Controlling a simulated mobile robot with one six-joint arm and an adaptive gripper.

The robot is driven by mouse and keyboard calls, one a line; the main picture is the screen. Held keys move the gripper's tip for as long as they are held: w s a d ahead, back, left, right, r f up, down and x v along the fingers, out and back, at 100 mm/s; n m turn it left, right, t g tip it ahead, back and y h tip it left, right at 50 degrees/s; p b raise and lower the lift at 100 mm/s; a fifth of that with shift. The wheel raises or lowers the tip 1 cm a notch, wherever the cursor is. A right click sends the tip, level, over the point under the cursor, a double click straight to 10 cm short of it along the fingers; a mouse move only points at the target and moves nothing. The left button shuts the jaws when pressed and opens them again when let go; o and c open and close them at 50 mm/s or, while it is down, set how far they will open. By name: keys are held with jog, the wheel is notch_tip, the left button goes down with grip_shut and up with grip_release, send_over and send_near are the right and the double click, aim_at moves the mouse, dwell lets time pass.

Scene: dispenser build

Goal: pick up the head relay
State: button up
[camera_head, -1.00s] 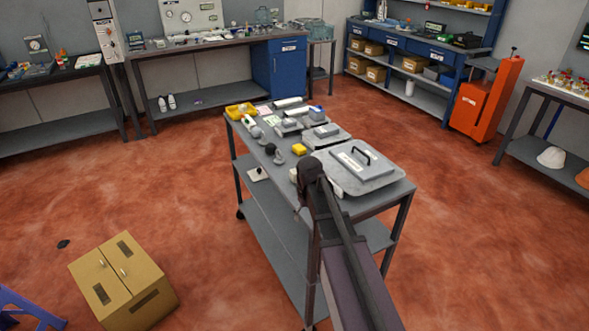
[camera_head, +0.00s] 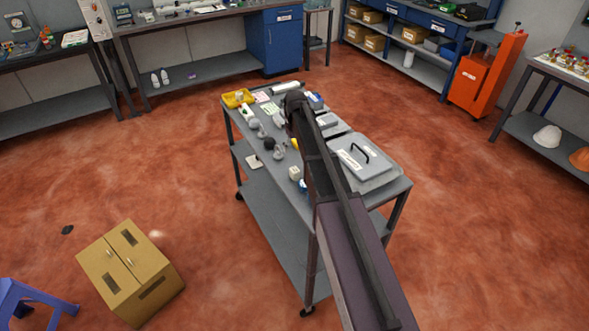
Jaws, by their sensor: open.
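A grey cart (camera_head: 262,165) holds several small parts, and I cannot tell which of them is the head relay. On its top are a pale cube (camera_head: 294,173), a dark round knob (camera_head: 269,143), grey rounded pieces (camera_head: 254,124) and a yellow tray (camera_head: 238,98). A small blue-and-white part (camera_head: 303,186) shows beside my arm at the near edge. My arm reaches over the cart, its dark wrist end above the far half. The gripper's fingers do not show; the wrist and arm hide them and part of the cart top.
A grey lidded box (camera_head: 362,160) with a black handle sits on the cart's right. A cardboard box (camera_head: 130,270) and a blue stool (camera_head: 30,300) are on the floor at left. Workbenches and an orange cabinet (camera_head: 486,75) line the walls.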

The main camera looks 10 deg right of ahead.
aim_at(294, 170)
jog(key=shift+f, duration=0.1)
notch_tip(294, 170, down, 8)
jog(key=b, duration=0.8)
jog(key=shift+f+b, duration=0.25)
jog(key=shift+b, duration=0.1)
jog(key=shift+f, duration=0.1)
dwell(0.4)
jog(key=shift+w+a+f+b, duration=0.1)
jog(key=shift+f+b, duration=2.4)
jog(key=shift+b, duration=0.1)
grip_shut()
